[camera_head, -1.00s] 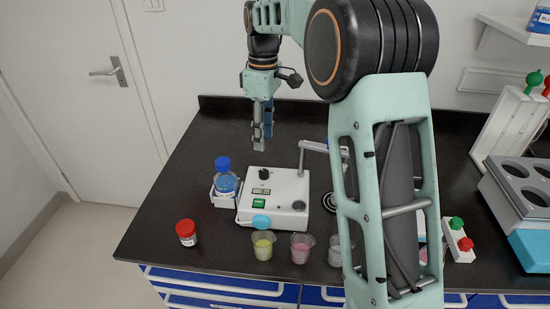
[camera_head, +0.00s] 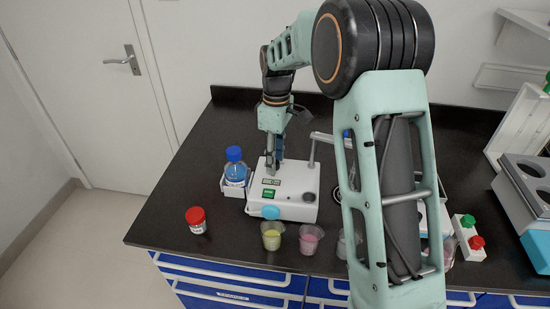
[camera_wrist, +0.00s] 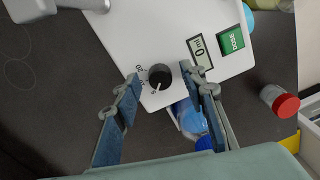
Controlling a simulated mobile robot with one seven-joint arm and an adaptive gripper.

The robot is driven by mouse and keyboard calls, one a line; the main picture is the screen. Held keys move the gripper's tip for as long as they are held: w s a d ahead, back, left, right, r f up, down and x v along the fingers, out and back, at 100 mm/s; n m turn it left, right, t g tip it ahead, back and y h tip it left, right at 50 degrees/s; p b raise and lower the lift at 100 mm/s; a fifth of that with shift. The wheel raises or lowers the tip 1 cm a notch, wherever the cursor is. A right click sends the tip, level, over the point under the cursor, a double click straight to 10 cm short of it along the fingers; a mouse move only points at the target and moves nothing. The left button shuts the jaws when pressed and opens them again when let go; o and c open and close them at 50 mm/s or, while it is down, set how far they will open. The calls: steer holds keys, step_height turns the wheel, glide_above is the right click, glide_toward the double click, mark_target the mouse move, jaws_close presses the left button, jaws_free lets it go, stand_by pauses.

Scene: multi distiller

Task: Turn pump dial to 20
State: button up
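The white pump (camera_head: 285,190) stands on the dark bench in the head view. Its black dial (camera_wrist: 160,76) shows in the wrist view, with a white pointer mark and printed numbers beside it, among them 10 and 20. The pointer lies toward the lower left of the dial, near a label that looks like 5. The small display (camera_wrist: 199,51) reads 0 ml, next to the green DOSE button (camera_wrist: 231,41). My gripper (camera_wrist: 162,90) is open, its two blue-grey fingers on either side of the dial and apart from it. In the head view my gripper (camera_head: 273,170) hides the dial.
A blue-capped bottle (camera_head: 235,168) stands in a holder left of the pump. A red-capped jar (camera_head: 196,220) and cups of yellow (camera_head: 272,236) and pink (camera_head: 311,238) liquid stand near the front edge. A metal arm (camera_head: 325,138) reaches right from the pump.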

jaws_close()
steer(key=shift+m, duration=0.3)
steer(key=m+p, duration=0.1)
steer(key=m, duration=0.2)
steer(key=shift+r+m, duration=0.1)
steer(key=shift+m, duration=0.3)
steer(key=m, duration=0.9)
steer(key=shift+t+p, duration=0.3)
steer(key=shift+p, duration=0.1)
steer(key=shift+m, duration=2.3)
